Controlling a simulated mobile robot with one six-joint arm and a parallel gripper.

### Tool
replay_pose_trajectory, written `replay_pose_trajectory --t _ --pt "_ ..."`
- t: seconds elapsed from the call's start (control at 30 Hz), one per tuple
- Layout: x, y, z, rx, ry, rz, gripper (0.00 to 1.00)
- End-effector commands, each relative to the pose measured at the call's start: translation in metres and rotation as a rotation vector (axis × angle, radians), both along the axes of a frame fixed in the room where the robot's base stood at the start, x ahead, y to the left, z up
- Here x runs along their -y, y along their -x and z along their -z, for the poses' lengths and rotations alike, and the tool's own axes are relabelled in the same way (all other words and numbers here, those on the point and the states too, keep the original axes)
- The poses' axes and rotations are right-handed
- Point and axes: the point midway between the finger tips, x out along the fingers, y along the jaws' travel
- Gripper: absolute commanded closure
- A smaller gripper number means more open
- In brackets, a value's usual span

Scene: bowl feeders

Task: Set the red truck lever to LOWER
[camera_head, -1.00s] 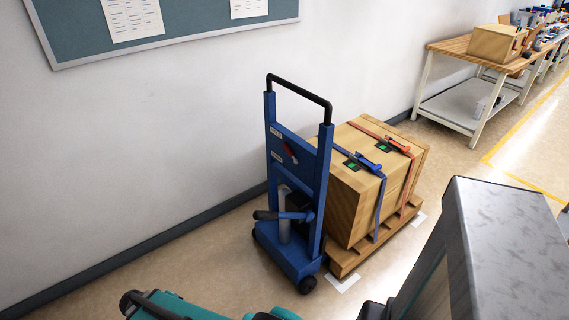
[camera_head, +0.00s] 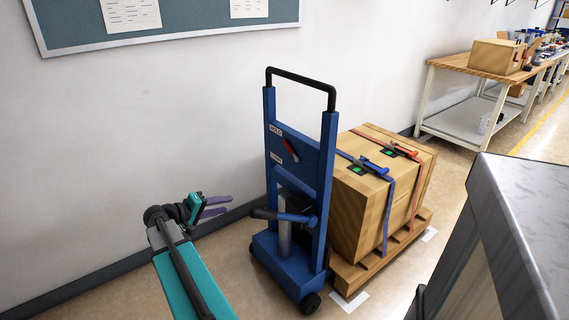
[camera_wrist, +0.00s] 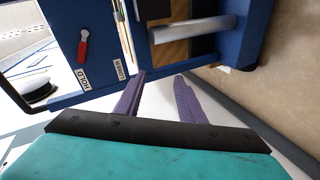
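The blue truck (camera_head: 318,190) stands upright by the wall. Its small red lever (camera_head: 290,149) sits on the upper panel, beside the HOLD label (camera_head: 276,130) and the LOWER label (camera_head: 276,157). In the wrist view the red lever (camera_wrist: 83,49) is at the upper left, its wide end towards the HOLD label (camera_wrist: 82,77); the LOWER label (camera_wrist: 120,69) is to the right. My gripper (camera_head: 226,205) is left of the truck, lower than the lever and apart from it. In the wrist view its purple fingers (camera_wrist: 160,75) are spread with nothing between them.
A strapped wooden crate (camera_head: 362,210) on a pallet (camera_head: 375,265) stands right behind the truck. The wall (camera_head: 130,140) is close behind my gripper. A workbench (camera_head: 450,62) stands farther right.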

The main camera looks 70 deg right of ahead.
Motion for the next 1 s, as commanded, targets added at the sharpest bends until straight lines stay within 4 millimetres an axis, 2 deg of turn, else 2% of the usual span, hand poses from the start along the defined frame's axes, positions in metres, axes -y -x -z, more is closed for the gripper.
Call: replay_pose_trajectory --t 0.03,0.2,0.4,0.5,0.67,1.0 --pt "0.018 0.008 -0.006 0.007 0.049 0.025 0.64" --pt "0.065 0.039 -0.06 0.014 0.221 0.098 0.64" --pt "0.096 0.072 -0.111 0.011 0.372 0.164 0.64" --pt "0.103 0.082 -0.125 0.008 0.41 0.18 0.64" --pt "0.106 0.086 -0.135 0.006 0.432 0.189 0.64" --pt "0.107 0.087 -0.134 0.006 0.43 0.188 0.64"
